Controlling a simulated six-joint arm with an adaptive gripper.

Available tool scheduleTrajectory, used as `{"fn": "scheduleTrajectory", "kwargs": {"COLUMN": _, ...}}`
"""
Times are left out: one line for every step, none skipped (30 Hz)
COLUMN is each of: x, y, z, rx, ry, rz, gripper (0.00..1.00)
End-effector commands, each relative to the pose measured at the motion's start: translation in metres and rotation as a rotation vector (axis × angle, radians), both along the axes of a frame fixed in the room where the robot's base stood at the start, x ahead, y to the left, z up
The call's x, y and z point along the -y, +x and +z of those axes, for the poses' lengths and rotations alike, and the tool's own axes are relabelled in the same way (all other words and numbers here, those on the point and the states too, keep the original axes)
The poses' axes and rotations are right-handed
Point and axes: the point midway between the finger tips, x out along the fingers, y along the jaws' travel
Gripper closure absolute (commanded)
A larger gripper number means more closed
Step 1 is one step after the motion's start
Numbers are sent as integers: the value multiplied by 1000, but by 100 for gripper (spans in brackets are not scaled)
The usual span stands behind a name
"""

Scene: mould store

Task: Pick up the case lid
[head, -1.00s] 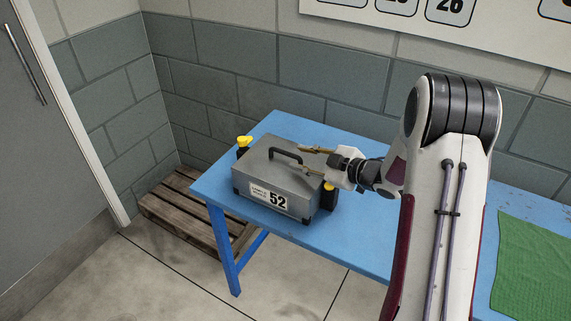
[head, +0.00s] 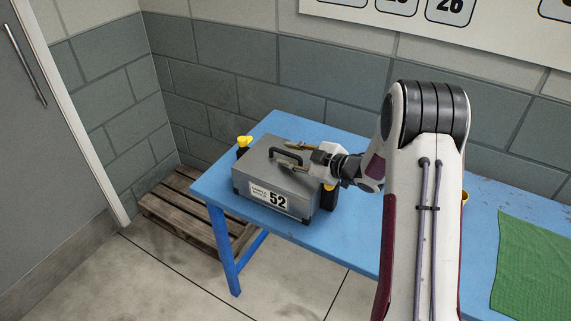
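A grey metal case (head: 250,209) labelled 52 stands on the blue table. Its lid (head: 262,168) is on top and has a black arched handle (head: 285,155). A yellow-topped black clamp (head: 243,143) is at the case's left end; another (head: 329,196) is at its right end, partly behind my arm. My gripper (head: 288,157) reaches in from the right, its two fingers spread. The fingers are close to the handle, one on its far side and one on its near side. I cannot tell whether either touches it.
The blue table (head: 352,226) has free room in front of my arm. A green cloth (head: 530,262) lies at the right. A wooden pallet (head: 170,213) lies on the floor at the left, and a block wall stands behind.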

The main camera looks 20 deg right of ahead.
Motion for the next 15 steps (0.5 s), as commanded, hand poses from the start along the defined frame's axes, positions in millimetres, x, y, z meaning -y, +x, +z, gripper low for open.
{"fn": "scheduleTrajectory", "kwargs": {"x": 0, "y": 0, "z": 0, "rx": 0, "ry": 0, "rz": 0, "gripper": 71}}
{"fn": "scheduleTrajectory", "kwargs": {"x": 0, "y": 0, "z": 0, "rx": 0, "ry": 0, "rz": 0, "gripper": 71}}
{"fn": "scheduleTrajectory", "kwargs": {"x": 0, "y": 0, "z": 0, "rx": 0, "ry": 0, "rz": 0, "gripper": 71}}
{"fn": "scheduleTrajectory", "kwargs": {"x": 0, "y": 0, "z": 0, "rx": 0, "ry": 0, "rz": 0, "gripper": 79}}
{"fn": "scheduleTrajectory", "kwargs": {"x": 0, "y": 0, "z": 0, "rx": 0, "ry": 0, "rz": 0, "gripper": 87}}
{"fn": "scheduleTrajectory", "kwargs": {"x": 0, "y": 0, "z": 0, "rx": 0, "ry": 0, "rz": 0, "gripper": 97}}
{"fn": "scheduleTrajectory", "kwargs": {"x": 0, "y": 0, "z": 0, "rx": 0, "ry": 0, "rz": 0, "gripper": 100}}
{"fn": "scheduleTrajectory", "kwargs": {"x": 0, "y": 0, "z": 0, "rx": 0, "ry": 0, "rz": 0, "gripper": 100}}
{"fn": "scheduleTrajectory", "kwargs": {"x": 0, "y": 0, "z": 0, "rx": 0, "ry": 0, "rz": 0, "gripper": 100}}
{"fn": "scheduleTrajectory", "kwargs": {"x": 0, "y": 0, "z": 0, "rx": 0, "ry": 0, "rz": 0, "gripper": 100}}
{"fn": "scheduleTrajectory", "kwargs": {"x": 0, "y": 0, "z": 1, "rx": 2, "ry": 0, "rz": 1, "gripper": 100}}
{"fn": "scheduleTrajectory", "kwargs": {"x": 0, "y": 0, "z": 1, "rx": 2, "ry": 0, "rz": 1, "gripper": 100}}
{"fn": "scheduleTrajectory", "kwargs": {"x": 0, "y": 0, "z": 1, "rx": 2, "ry": 0, "rz": 1, "gripper": 100}}
{"fn": "scheduleTrajectory", "kwargs": {"x": 0, "y": 0, "z": 1, "rx": 2, "ry": 0, "rz": 1, "gripper": 100}}
{"fn": "scheduleTrajectory", "kwargs": {"x": 0, "y": 0, "z": 1, "rx": 2, "ry": 0, "rz": 1, "gripper": 100}}
